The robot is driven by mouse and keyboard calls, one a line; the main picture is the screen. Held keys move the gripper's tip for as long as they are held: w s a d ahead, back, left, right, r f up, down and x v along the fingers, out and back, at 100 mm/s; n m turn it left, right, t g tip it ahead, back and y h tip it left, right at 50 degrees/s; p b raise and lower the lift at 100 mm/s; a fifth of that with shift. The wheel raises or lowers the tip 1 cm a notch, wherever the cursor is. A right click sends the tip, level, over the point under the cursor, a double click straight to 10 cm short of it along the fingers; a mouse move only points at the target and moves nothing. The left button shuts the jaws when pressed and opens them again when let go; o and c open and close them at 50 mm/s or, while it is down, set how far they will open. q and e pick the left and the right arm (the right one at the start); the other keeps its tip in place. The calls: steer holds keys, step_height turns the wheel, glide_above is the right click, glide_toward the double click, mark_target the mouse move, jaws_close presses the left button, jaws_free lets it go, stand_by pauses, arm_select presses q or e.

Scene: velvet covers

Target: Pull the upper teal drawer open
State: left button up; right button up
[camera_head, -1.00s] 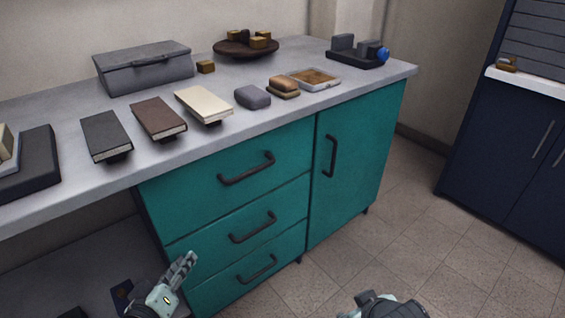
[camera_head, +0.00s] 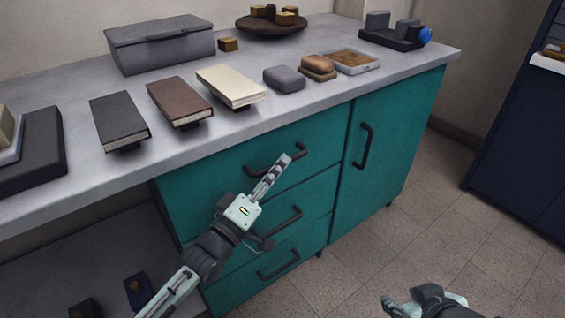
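The upper teal drawer (camera_head: 195,190) is the top one of a stack of three under the grey counter, and its front looks flush with the cabinet. Its dark bar handle (camera_head: 302,152) is partly hidden by my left gripper (camera_head: 286,160). The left fingertips overlap the handle's middle in the picture. I cannot tell whether they touch it or are still in front of it, or whether the fingers are apart. My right gripper (camera_head: 392,306) is low at the bottom edge, partly cut off, away from the drawers.
Below are the middle drawer handle (camera_head: 290,218) and the lower drawer handle (camera_head: 280,265). A teal door (camera_head: 395,140) stands to the right. Books, a grey box (camera_head: 160,45) and small items lie on the counter (camera_head: 225,135). The floor in front is clear.

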arm_select(q)
steer(key=shift+x, duration=0.9)
steer(key=shift+c, duration=0.6)
jaws_close()
